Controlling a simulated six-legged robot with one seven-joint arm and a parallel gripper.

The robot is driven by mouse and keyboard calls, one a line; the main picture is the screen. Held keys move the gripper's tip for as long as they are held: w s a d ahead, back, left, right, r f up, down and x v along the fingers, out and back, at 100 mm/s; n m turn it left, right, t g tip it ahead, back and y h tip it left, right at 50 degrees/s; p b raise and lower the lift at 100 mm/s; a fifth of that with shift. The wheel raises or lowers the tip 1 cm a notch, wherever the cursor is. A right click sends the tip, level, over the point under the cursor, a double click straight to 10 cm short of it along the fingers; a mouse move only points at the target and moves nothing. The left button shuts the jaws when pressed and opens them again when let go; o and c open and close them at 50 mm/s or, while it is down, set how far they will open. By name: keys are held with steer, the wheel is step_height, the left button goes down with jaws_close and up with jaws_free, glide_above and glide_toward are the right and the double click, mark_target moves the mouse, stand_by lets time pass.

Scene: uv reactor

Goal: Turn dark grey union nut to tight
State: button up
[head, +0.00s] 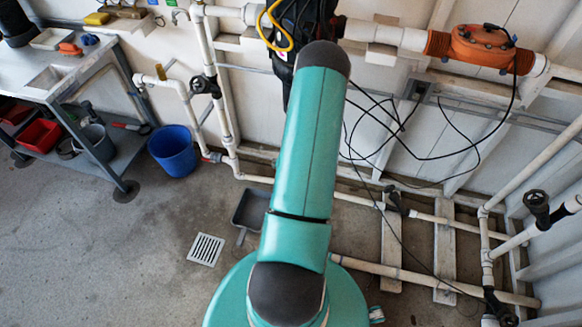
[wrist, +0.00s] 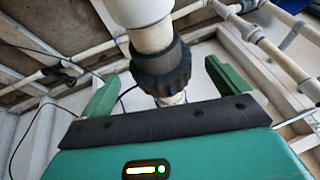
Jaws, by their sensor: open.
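The dark grey union nut (wrist: 160,70) is in the middle of the wrist view, on a white pipe (wrist: 150,37) that runs in from the top. It looks ribbed around its edge. My gripper (wrist: 160,74) is open, with one green finger to the left of the nut and the other to the right. Clear gaps show between the nut and both fingers. I cannot tell how far the nut reaches between the fingers in depth. In the head view my arm hides the nut and the gripper.
In the head view, an orange unit (head: 480,46) sits on the wall pipe at the upper right, with black cables (head: 420,157) hanging below. A blue bucket (head: 174,150) and a steel bench (head: 48,72) stand at left. Floor pipes (head: 430,279) run at lower right.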

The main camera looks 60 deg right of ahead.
steer(key=v, duration=0.8)
steer(key=shift+a, duration=0.1)
